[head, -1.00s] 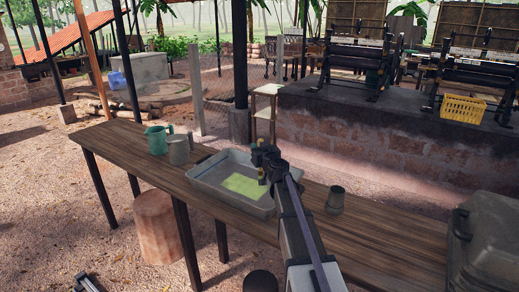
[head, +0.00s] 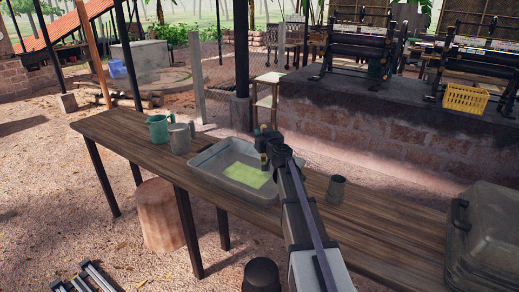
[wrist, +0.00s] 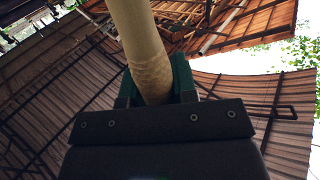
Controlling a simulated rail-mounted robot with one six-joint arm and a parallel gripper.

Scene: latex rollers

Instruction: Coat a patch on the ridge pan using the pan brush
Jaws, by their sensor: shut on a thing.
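The grey ridge pan (head: 225,186) is a shallow tray on the wooden table. A pale yellow-green patch (head: 246,175) lies on its floor. My gripper (head: 267,147) is over the right part of the pan, near the patch's right edge. In the wrist view my gripper (wrist: 155,88) is shut on the tan handle of the pan brush (wrist: 140,35), between its green fingers. The brush's bristle end is hidden in the wrist view. My arm and gripper cover most of the brush in the head view, so I cannot tell whether it touches the pan.
A green jug (head: 158,128) and a grey mug (head: 180,138) stand left of the pan. A dark cup (head: 337,189) stands to the right, beyond my arm. A large grey case (head: 487,225) sits at the table's right end. The table (head: 400,225) is bare between cup and case.

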